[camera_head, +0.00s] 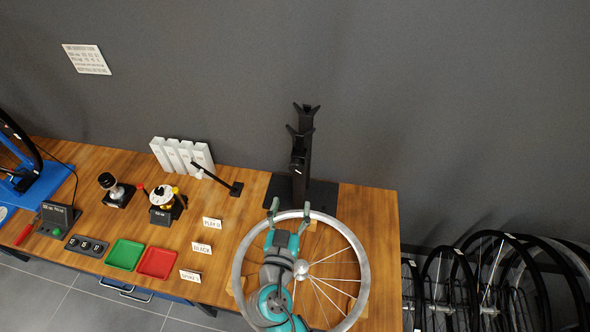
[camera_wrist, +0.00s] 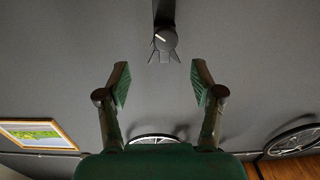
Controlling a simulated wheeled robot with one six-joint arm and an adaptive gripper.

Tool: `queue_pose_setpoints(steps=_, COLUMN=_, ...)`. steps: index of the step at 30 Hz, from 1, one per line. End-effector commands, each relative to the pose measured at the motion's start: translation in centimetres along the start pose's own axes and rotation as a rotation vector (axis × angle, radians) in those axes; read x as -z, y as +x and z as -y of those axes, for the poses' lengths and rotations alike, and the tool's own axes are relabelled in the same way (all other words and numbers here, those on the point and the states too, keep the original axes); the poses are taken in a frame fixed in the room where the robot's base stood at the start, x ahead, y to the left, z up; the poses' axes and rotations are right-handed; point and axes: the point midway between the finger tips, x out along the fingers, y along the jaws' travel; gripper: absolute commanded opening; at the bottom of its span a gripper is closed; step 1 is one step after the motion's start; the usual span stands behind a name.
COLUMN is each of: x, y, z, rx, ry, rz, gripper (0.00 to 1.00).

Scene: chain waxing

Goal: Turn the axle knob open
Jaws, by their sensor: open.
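The axle knob (camera_wrist: 168,42) is a dark round disc with a short white mark, on the black stand. In the wrist view it sits at top centre, beyond my fingertips, with thin prongs below it. In the head view the black stand (camera_head: 299,155) rises at the back of the bench with forked arms at its top; the knob is too small to make out clearly. My gripper (camera_head: 289,214) is open and empty, in front of the stand and apart from it. In the wrist view my gripper (camera_wrist: 160,82) has its two fingers spread wide, with the knob between their lines.
A silver spoked wheel (camera_head: 238,270) shows around and below my arm. On the wooden bench (camera_head: 225,290) are a green tray (camera_head: 125,254), a red tray (camera_head: 157,262), white boxes (camera_head: 181,155) and small label cards (camera_head: 202,248). Black wheels (camera_head: 490,270) stand at right.

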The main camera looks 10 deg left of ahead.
Motion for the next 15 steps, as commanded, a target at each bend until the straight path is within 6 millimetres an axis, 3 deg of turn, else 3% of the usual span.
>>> queue_pose_setpoints(steps=8, x=1.2, y=1.4, z=1.0, rx=-0.016, ry=0.02, rz=-0.022, gripper=0.66)
queue_pose_setpoints(steps=15, x=1.3, y=5.3, z=0.9, rx=-0.017, ry=0.02, rz=-0.022, gripper=0.66)
